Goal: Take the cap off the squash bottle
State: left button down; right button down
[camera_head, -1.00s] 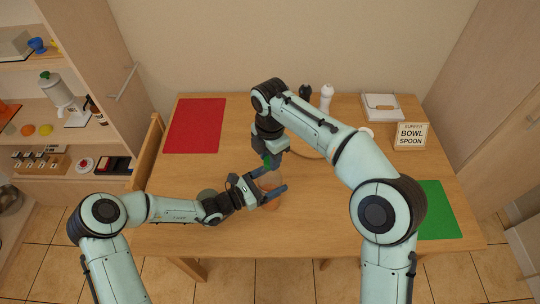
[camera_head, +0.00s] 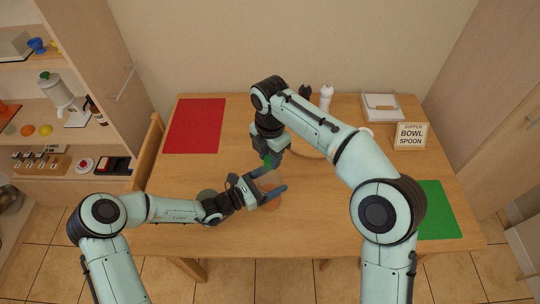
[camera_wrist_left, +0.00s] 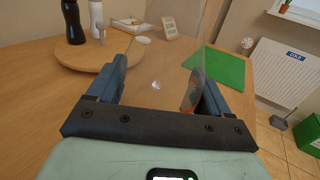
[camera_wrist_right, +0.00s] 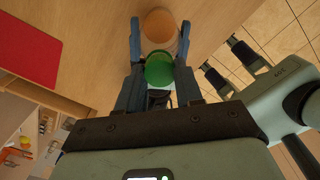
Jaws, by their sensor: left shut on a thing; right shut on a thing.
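The squash bottle (camera_head: 271,181) is clear with orange in it and stands near the middle of the table. My left gripper (camera_head: 279,179) is shut on it from the left, one finger on each side. Its orange body also shows in the right wrist view (camera_wrist_right: 160,27). My right gripper (camera_head: 269,161) comes from above and is shut on the green cap (camera_wrist_right: 158,69) at the bottle's top. I cannot tell whether the cap is still seated or loose. Much of the bottle is hidden by the fingers.
A red mat (camera_head: 194,125) lies at the back left and a green mat (camera_head: 438,210) at the right. A chair (camera_head: 150,150) stands at the left edge.

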jog(key=shift+r, duration=0.85)
jog(key=shift+r, duration=2)
pick_arm(q)
grip_release()
